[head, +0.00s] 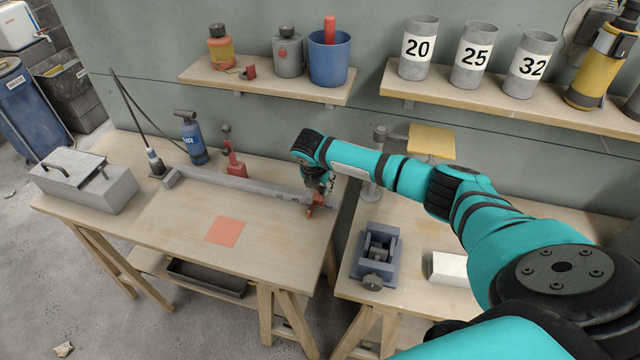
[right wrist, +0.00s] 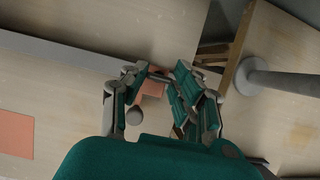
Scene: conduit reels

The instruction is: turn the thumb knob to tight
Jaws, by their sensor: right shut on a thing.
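A small orange-red stop block (head: 311,211) sits at the right end of the long grey measuring rail (head: 240,183) on the left bench. In the right wrist view the stop block (right wrist: 152,88) is between my finger pads, partly hidden by them. A small round grey knob (right wrist: 134,117) shows beside the block; I take it as the thumb knob, and its tightness cannot be told. My right gripper (head: 318,192) is down at the rail end, shut on the stop block; its fingers (right wrist: 158,74) also show close up. My left gripper is out of view.
A blue-grey vise-like fixture (head: 375,255) and a white block (head: 452,268) are on the right bench, near a grey post (head: 377,160). A red stand (head: 233,158) and blue pump (head: 190,137) stand behind the rail. The bench around the orange square (head: 225,231) is clear.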

